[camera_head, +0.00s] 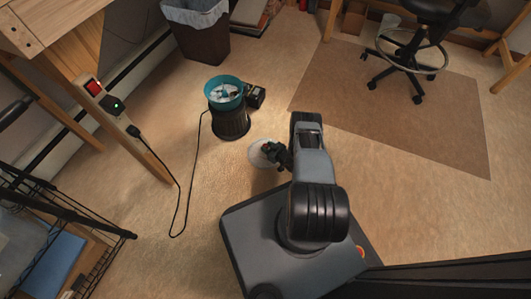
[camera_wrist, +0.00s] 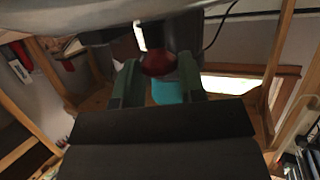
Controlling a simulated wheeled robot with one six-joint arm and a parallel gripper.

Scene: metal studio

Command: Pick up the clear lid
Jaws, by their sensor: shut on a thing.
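The clear lid (camera_head: 259,157) is a pale, see-through disc beside my gripper (camera_head: 276,153) in the head view. In the wrist view my gripper (camera_wrist: 158,66) has its two green fingers shut on a dark red knob (camera_wrist: 157,63). The lid (camera_wrist: 75,14) seems to be the grey, curved, see-through shape along the top of that view. The lid's far side is cut off there, and my gripper hides part of it in the head view. I cannot tell its exact height above the floor.
A teal bowl (camera_head: 238,103) on a black ribbed base (camera_head: 231,125) stands left of the lid, with pale contents. A black boxy device (camera_head: 256,97) is beside it. A black cord (camera_head: 185,185) runs to the bench leg. The carpet (camera_head: 205,215) nearby is mostly clear.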

